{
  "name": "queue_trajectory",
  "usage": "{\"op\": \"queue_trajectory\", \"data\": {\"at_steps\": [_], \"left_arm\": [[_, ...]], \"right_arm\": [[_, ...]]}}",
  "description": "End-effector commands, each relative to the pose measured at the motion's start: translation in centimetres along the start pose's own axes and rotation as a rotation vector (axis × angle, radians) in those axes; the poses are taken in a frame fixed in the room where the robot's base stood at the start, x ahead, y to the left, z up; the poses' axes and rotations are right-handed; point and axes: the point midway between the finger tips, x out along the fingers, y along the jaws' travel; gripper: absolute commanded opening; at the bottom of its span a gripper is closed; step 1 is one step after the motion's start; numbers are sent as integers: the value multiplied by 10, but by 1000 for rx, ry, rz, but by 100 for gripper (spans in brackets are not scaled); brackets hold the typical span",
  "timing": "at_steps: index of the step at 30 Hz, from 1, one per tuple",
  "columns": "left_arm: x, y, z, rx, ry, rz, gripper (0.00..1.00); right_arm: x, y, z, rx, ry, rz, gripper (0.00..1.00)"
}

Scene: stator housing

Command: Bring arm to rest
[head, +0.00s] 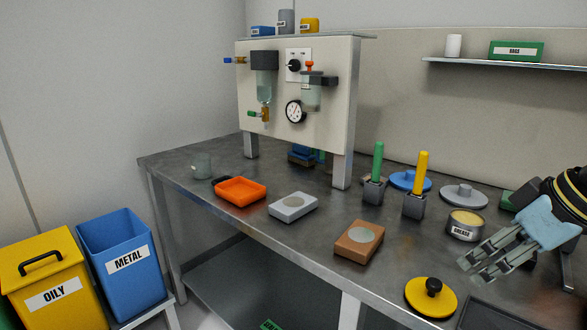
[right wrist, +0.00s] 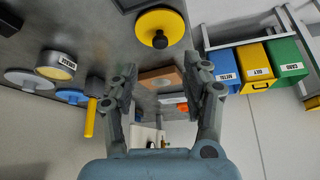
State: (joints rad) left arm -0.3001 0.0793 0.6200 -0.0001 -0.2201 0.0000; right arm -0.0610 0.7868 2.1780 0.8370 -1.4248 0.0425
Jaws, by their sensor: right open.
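My right gripper (head: 479,262) is at the right of the head view, above the front right part of the metal table (head: 330,222). Its fingers are spread and nothing is between them. In the right wrist view my right gripper (right wrist: 165,75) also shows open and empty. A grease tin (head: 466,225) stands just behind the fingers. A yellow disc with a black knob (head: 431,297) lies in front and to the left of the fingers, apart from them. My left gripper is in neither view.
A brown block (head: 359,241), a grey block (head: 293,207) and an orange tray (head: 240,191) lie along the table. Green (head: 377,165) and yellow (head: 420,175) handles stand upright in holders. A panel (head: 335,80) rises behind. Yellow (head: 50,285) and blue (head: 120,262) bins stand left.

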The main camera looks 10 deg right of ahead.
Motion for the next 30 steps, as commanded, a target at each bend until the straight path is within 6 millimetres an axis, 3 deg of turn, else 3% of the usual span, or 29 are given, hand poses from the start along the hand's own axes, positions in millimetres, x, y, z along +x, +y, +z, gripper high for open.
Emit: {"op": "queue_trajectory", "data": {"at_steps": [3,7,13,20,30], "left_arm": [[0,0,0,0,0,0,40],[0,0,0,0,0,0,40],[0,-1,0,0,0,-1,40],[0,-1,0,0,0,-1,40],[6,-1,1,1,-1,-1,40]], "right_arm": [[22,-36,34,23,-27,6,49],[35,-71,74,70,-61,50,49],[32,-105,122,159,-120,127,49],[14,-131,169,274,-205,221,49],[116,-112,213,284,-250,224,49]]}}
